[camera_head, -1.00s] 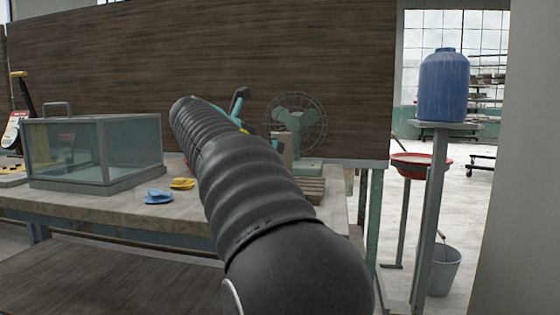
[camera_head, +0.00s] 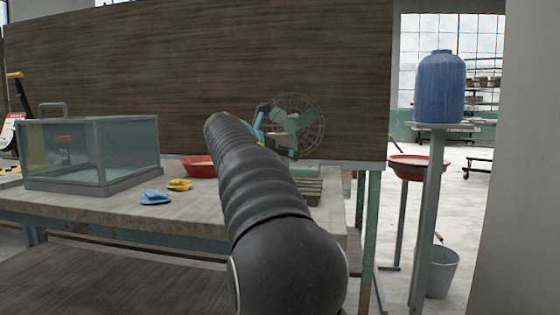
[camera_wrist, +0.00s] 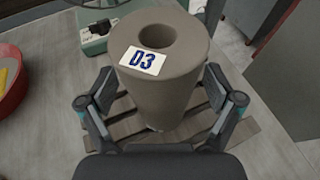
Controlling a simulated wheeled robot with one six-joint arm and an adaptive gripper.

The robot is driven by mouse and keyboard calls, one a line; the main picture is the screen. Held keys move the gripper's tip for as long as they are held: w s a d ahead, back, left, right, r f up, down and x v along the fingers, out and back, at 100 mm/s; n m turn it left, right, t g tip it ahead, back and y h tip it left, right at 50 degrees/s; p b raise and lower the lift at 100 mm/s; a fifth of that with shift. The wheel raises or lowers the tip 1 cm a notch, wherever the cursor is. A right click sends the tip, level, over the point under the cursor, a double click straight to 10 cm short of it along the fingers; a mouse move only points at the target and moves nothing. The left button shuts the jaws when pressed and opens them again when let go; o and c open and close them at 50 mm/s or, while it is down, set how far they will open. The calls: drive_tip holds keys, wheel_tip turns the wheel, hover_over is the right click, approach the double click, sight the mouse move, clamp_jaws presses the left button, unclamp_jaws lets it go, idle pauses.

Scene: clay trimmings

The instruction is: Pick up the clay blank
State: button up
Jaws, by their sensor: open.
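The clay blank (camera_wrist: 160,85) is a grey-brown upright cylinder with a hole in its top and a white label reading "D3". It stands on a slatted wooden board (camera_wrist: 118,127) in the wrist view. My gripper (camera_wrist: 160,98) is open, with one finger on each side of the blank. Small gaps seem to show beside it, but I cannot tell whether either finger touches. In the head view my arm hides the blank, and only part of my gripper (camera_head: 268,132) shows beyond the arm.
A green fan (camera_head: 298,122) stands behind the gripper. A red bowl (camera_head: 198,168) lies left of the arm on the table (camera_head: 100,205). Yellow (camera_head: 180,185) and blue (camera_head: 155,197) items and a glass case (camera_head: 128,150) are farther left. A blue container (camera_head: 440,88) stands at right.

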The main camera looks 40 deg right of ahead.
clamp_jaws()
